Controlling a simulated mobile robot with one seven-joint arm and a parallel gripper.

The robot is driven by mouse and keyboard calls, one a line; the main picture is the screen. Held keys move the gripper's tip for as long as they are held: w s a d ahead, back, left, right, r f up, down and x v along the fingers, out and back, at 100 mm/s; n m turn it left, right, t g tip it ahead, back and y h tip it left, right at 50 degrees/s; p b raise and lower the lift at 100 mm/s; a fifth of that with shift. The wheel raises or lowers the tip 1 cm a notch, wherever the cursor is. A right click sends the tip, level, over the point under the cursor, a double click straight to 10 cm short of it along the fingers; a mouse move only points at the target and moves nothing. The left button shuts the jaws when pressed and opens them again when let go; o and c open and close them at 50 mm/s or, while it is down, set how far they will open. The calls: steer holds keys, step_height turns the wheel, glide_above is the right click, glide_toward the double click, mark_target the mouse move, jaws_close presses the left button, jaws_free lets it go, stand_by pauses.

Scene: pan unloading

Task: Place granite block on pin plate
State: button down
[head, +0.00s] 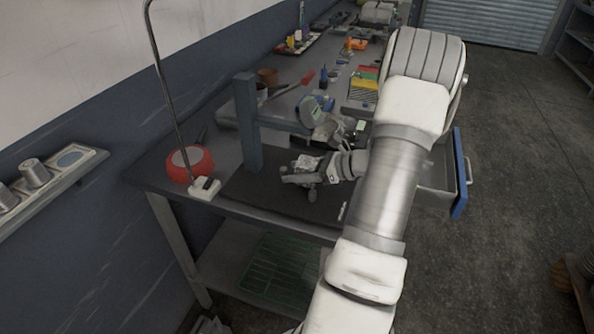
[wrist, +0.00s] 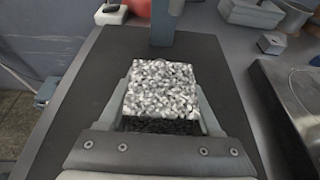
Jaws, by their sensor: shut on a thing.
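The granite block (wrist: 161,88) is a speckled white and grey block held between the two fingers of my gripper (wrist: 163,100) in the wrist view. In the head view my gripper (head: 300,180) reaches in from the right over a dark mat (head: 245,185), and the granite block (head: 306,162) shows as a small pale patch at its fingers. Behind the block in the wrist view the dark mat (wrist: 100,70) spreads to a grey post (wrist: 162,25). I cannot tell whether the block touches the mat. I cannot make out a pin plate for sure.
A grey upright post (head: 248,125) with a dial gauge (head: 312,110) stands at the mat's back. A red round thing (head: 190,163) and a white lamp base (head: 205,188) sit at the left. A blue-fronted drawer (head: 460,175) stands open at the right.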

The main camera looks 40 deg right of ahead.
jaws_free()
steer(key=v, duration=1.7)
steer(key=shift+d+p, duration=0.2)
steer(key=shift+p, duration=0.25)
steer(key=shift+s, duration=0.15)
